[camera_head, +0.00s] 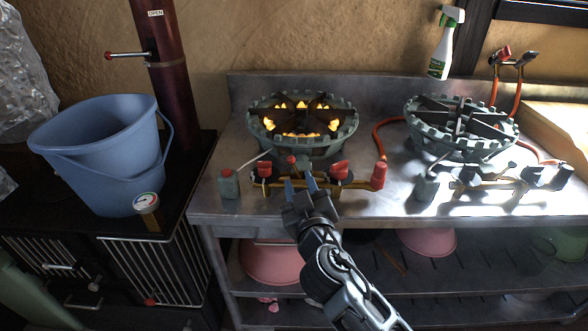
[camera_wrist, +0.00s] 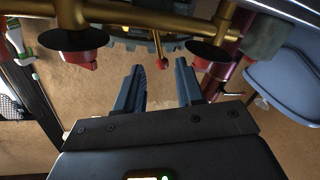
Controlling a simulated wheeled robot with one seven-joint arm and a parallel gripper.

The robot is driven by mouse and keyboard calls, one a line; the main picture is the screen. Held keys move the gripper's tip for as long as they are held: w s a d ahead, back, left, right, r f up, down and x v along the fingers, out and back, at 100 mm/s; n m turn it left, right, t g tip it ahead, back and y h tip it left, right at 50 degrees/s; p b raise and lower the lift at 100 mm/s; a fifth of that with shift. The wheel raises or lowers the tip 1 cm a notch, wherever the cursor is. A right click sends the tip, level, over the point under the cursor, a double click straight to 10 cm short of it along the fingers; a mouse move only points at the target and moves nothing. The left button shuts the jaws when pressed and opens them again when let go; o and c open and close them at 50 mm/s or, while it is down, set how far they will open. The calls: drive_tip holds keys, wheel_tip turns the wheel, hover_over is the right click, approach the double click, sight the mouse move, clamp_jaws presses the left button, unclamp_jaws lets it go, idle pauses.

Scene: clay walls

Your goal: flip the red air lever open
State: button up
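A small lever with a red ball tip (camera_head: 291,159) stands on the brass pipe at the front of the lit left burner (camera_head: 302,121). Red valve knobs sit on either side of it, one on the left (camera_head: 263,170) and one on the right (camera_head: 340,171). My gripper (camera_head: 301,184) is open and empty, just in front of the pipe. In the wrist view the red ball tip (camera_wrist: 162,63) appears between the two fingertips (camera_wrist: 158,72) and a little beyond them. I see no contact; the exact gap is hard to tell.
A dark red flue pipe (camera_head: 171,80) marked OPEN has its own red-tipped handle (camera_head: 125,55). A small green bottle (camera_head: 229,184) and a red cylinder (camera_head: 379,175) flank the front pipe. A blue bucket (camera_head: 105,150) is left; an unlit burner (camera_head: 460,130) is right.

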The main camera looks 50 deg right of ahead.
sight(294, 166)
drive_tip(key=p+x, duration=0.1)
drive_tip(key=x, duration=0.6)
drive_tip(key=shift+w+d+p, duration=0.15)
drive_tip(key=shift+p, duration=0.2)
drive_tip(key=shift+c, duration=0.3)
drive_tip(key=c, duration=0.6)
clamp_jaws()
drive_tip(key=shift+r, duration=0.2)
